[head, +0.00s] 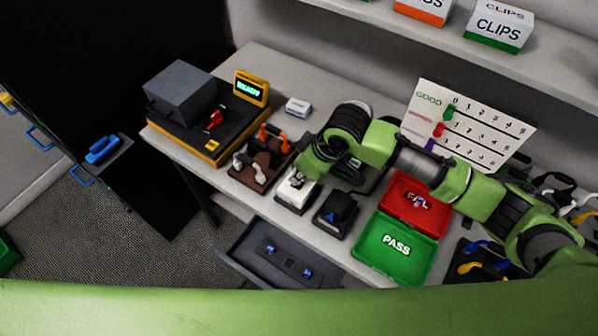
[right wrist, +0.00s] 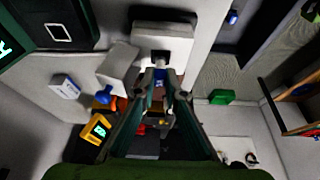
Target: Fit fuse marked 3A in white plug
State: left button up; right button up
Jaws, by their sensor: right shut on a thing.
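The white plug (head: 291,196) sits on the table between the brown rack and a black plug (head: 336,213). Its white body with a dark opening also shows in the right wrist view (right wrist: 176,45). My right gripper (head: 305,172) is over the white plug, its fingers pointing down to it. In the right wrist view the fingertips (right wrist: 160,84) are shut on a small blue piece (right wrist: 160,73), seemingly the fuse, right by the dark opening. Its marking cannot be read, and I cannot tell whether it is seated. My left gripper is not in view.
A yellow and black tester (head: 213,135) reads READY. A brown rack (head: 248,178) holds orange and white pieces. A red FAIL tray (head: 401,207) and green PASS tray (head: 382,262) stand right. An open drawer (head: 266,272) with blue pieces juts out below the table's front edge.

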jog(key=shift+f, duration=0.4)
dwell(0.3)
jog(key=shift+f+p, duration=0.5)
jog(key=shift+p, duration=0.15)
dwell(0.7)
